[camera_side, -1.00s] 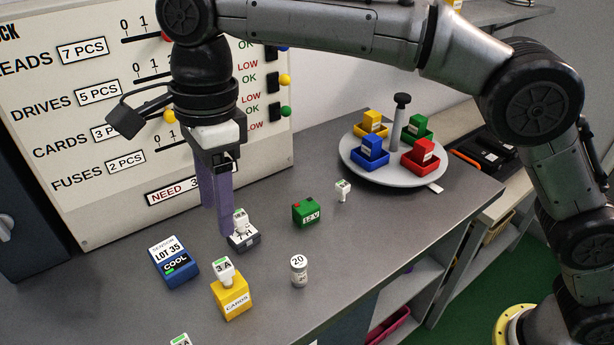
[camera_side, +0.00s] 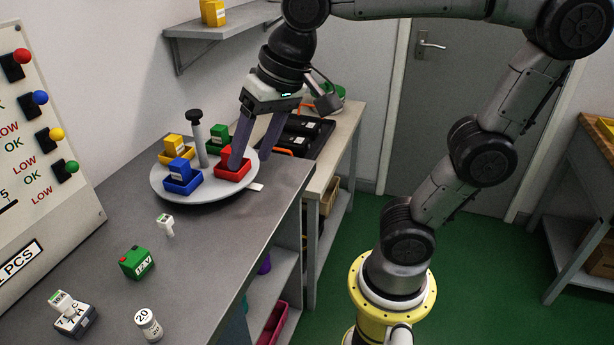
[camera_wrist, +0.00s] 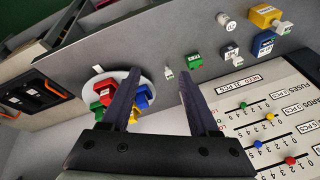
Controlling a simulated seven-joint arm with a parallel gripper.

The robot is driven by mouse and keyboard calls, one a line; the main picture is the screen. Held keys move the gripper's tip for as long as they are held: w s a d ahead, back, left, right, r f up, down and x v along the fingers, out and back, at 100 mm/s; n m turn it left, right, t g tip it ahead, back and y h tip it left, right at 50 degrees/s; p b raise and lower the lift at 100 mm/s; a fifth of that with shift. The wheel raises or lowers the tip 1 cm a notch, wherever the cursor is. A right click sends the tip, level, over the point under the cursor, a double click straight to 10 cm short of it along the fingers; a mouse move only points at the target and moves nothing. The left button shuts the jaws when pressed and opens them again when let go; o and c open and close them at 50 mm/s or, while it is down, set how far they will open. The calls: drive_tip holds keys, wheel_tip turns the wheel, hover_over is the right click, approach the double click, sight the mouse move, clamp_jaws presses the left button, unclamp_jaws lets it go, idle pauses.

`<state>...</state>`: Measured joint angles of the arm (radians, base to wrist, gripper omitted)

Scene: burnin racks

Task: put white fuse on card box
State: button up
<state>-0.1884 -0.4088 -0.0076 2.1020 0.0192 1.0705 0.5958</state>
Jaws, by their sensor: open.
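A small white fuse (camera_side: 165,225) stands alone on the bench between the turntable and the green box; it also shows in the wrist view (camera_wrist: 168,73). A second white fuse (camera_side: 61,301) is on a dark box with a white label at lower left. The yellow card box (camera_wrist: 264,15) shows at the top right of the wrist view, with a white fuse (camera_wrist: 281,28) at it; it is outside the side view. My gripper (camera_side: 252,158) is open and empty, its fingers slanting down at the turntable's right edge, by the red box. I cannot tell whether a finger touches the red box.
The round turntable (camera_side: 218,194) carries yellow, green, blue and red (camera_side: 232,166) boxes around a dark-knobbed post (camera_side: 198,140). A green 12 V box (camera_side: 137,262) and a white cylinder marked 20 (camera_side: 148,324) stand on the bench. A black tray lies behind my gripper.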

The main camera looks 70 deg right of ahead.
drive_tip(key=s+d+f+n+t+h, duration=0.1)
drive_tip(key=s+d+f+n, duration=0.3)
drive_tip(key=s+f, duration=0.3)
drive_tip(key=shift+s+d+n, duration=0.4)
drive_tip(key=shift+s+d, duration=0.15)
drive_tip(key=shift+s, duration=0.15)
